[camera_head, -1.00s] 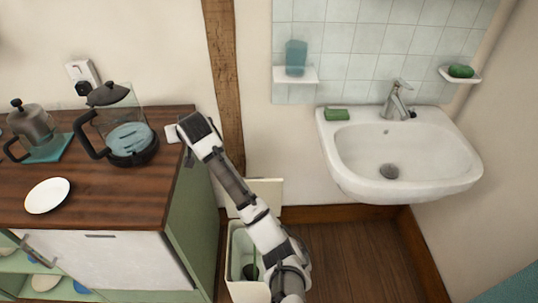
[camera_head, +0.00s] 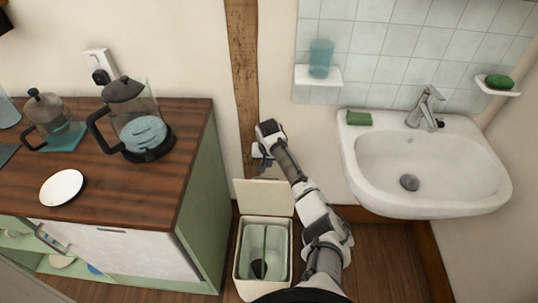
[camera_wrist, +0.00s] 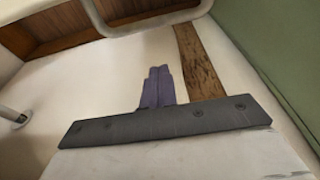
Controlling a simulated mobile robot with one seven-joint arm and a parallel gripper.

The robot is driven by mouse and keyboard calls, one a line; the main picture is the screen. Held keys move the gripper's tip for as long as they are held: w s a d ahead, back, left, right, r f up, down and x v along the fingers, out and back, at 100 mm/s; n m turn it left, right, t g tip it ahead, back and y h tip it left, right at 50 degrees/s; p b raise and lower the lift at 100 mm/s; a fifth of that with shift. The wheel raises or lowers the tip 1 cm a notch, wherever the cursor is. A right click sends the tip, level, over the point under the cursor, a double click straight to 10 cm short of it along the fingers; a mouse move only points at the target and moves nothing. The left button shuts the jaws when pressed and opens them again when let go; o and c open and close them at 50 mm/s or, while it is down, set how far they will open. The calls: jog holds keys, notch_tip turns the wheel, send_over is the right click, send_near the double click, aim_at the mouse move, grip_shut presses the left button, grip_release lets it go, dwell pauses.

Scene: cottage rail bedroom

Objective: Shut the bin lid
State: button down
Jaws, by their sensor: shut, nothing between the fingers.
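The pale bin (camera_head: 239,272) stands on the floor between the cabinet and the sink. Its lid (camera_head: 262,197) is up, tilted back close to the wall, and the bin's mouth is open. My gripper (camera_head: 258,163) is above and behind the raised lid, close to the wooden post, and looks apart from the lid. In the wrist view my gripper's fingers (camera_wrist: 158,72) are together and empty in front of the pale wall. A pale rounded edge crosses the top of that view; I cannot tell if it belongs to the bin.
The green cabinet (camera_head: 205,215) with a dark wooden top stands left of the bin. A coffee maker (camera_head: 145,135) and a white plate (camera_head: 62,188) are on it. The white sink (camera_head: 430,185) juts from the wall at right. Bare floor lies under the sink.

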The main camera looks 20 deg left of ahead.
jog(key=s+p, duration=0.2)
jog(key=s+d+f, duration=0.1)
jog(key=shift+s+p, duration=0.3)
jog(key=shift+p, duration=0.1)
jog(key=shift+s+d, duration=0.1)
dwell(0.4)
